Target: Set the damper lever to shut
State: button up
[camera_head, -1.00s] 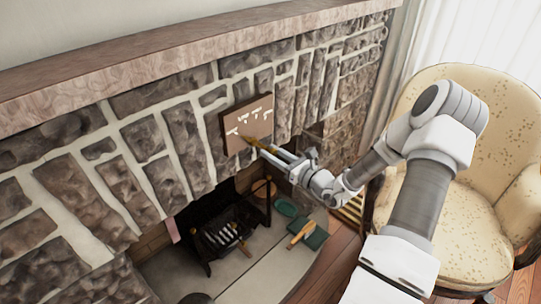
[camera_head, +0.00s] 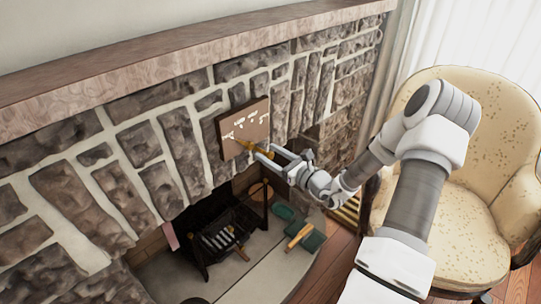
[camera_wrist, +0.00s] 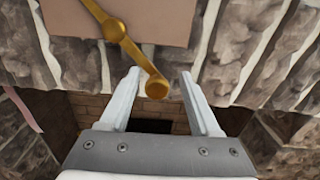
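The damper lever is brass. In the wrist view the lever (camera_wrist: 131,46) slants down to the right from a round pivot to a rounded knob (camera_wrist: 157,89). It is mounted on a tan plate with pale markings (camera_head: 245,126) on the stone fireplace front. In the head view the lever (camera_head: 246,145) shows at the plate's lower edge. My gripper (camera_wrist: 159,73) is open, with the knob between its two fingers in the picture and a gap on each side. In the head view my gripper (camera_head: 262,151) is right at the lever's end. The plate's markings are too small to read.
The stone chimney wall (camera_head: 140,140) stands close behind the plate, under a long mantel shelf (camera_head: 150,72). Below is the open firebox with a black grate (camera_head: 223,232). Green items (camera_head: 304,240) lie on the hearth. A patterned armchair (camera_head: 470,210) stands to the right.

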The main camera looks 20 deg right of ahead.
jog(key=shift+s, duration=0.1)
jog(key=p+v, duration=0.2)
jog(key=v, duration=1.5)
jog(key=shift+p, duration=0.35)
jog(key=shift+s+d+f, duration=0.1)
jog(key=shift+s, duration=0.05)
